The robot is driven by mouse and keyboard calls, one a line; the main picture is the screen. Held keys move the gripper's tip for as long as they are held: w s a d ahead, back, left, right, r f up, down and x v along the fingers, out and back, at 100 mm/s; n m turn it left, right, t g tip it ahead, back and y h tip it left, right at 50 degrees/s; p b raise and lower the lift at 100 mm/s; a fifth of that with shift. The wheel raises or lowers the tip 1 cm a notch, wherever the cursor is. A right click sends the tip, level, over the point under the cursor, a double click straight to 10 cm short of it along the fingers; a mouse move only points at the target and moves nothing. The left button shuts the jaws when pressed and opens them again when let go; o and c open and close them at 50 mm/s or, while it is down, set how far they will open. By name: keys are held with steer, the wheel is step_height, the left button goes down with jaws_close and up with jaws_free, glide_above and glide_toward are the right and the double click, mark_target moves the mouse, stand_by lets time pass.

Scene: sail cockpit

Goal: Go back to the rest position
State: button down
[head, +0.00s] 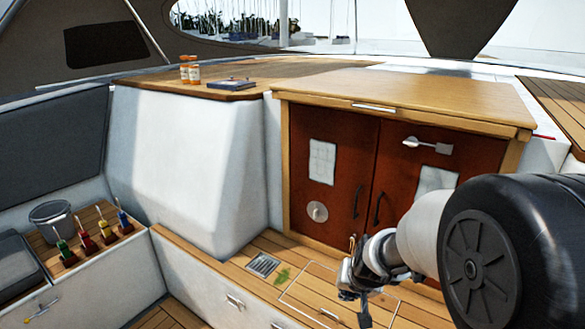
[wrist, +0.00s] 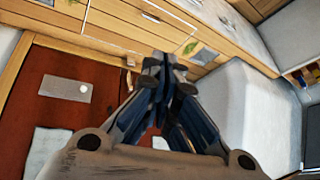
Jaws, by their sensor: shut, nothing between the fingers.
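My gripper (head: 358,288) hangs low in front of the wooden cabinet (head: 340,225), over the teak bench. In the wrist view my gripper (wrist: 168,65) has its fingers together, with nothing between them. The cabinet's two red-brown doors are closed, with dark handles (head: 378,208) near their meeting edge. My arm hides the lower part of the right door. A red door also shows in the wrist view (wrist: 70,90).
Brushes or tools with coloured handles (head: 83,238) and a grey bucket (head: 50,218) stand at far left. A green leaf (head: 282,275) and a drain grate (head: 263,264) are on the bench.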

steer(key=s+r+n, duration=0.1)
steer(key=s+r, duration=0.3)
steer(key=s, duration=0.5)
steer(key=s+r+n, duration=0.1)
steer(key=s+r, duration=0.4)
steer(key=s, duration=0.5)
steer(key=s+d+r+n+g, duration=0.1)
steer(key=s+r, duration=0.3)
steer(key=s, duration=0.5)
steer(key=shift+s+r+h, duration=0.25)
steer(key=shift+s+h, duration=0.05)
steer(key=shift+s, duration=0.05)
